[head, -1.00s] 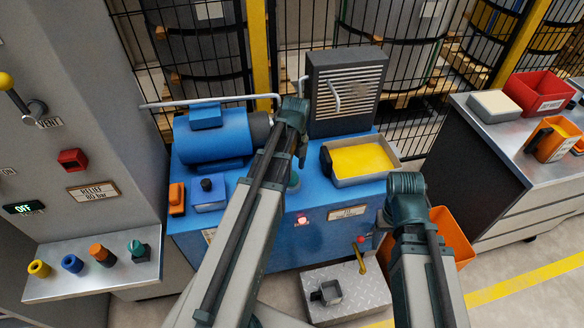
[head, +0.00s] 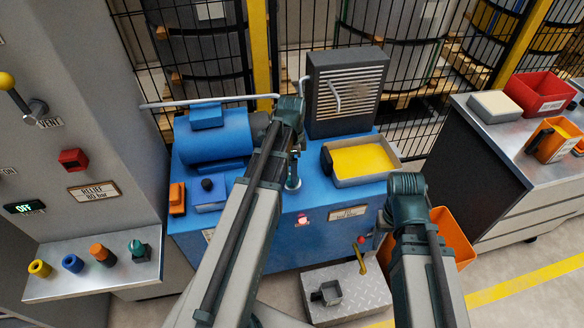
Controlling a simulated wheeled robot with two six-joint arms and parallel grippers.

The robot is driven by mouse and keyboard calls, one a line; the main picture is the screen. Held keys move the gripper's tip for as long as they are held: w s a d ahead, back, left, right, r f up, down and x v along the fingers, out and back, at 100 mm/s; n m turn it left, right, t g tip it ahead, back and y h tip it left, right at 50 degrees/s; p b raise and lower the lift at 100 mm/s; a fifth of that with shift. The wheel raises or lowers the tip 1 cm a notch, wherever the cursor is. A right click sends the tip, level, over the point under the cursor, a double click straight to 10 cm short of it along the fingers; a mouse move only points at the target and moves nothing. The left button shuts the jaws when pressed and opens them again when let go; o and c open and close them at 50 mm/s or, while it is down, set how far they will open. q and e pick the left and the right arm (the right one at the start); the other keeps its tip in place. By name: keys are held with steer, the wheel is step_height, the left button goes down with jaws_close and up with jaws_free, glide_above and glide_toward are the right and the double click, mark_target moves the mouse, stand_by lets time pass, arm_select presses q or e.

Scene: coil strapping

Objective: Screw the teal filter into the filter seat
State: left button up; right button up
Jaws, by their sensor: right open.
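A teal-topped piece with a dark base (head: 138,250), which looks like the teal filter, stands upright at the right end of the metal shelf on the left. What looks like the filter seat, a small round teal fitting (head: 292,183), is on top of the blue power unit (head: 330,222), partly behind my left arm. A thin silvery piece stands above it; I cannot tell what it is.
Yellow, blue and orange pieces stand on the same shelf (head: 60,290). A tray with a yellow inside (head: 340,182) sits on the unit, near a grey vented box (head: 345,120). An orange bin (head: 455,240) and a metal step (head: 375,293) are on the floor. A mesh fence closes the back.

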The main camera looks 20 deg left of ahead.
arm_select(q)
steer(key=shift+n, duration=0.5)
steer(key=shift+f, duration=0.1)
steer(key=shift+f+b, duration=1.7)
steer(key=shift+b, duration=0.1)
jaws_close()
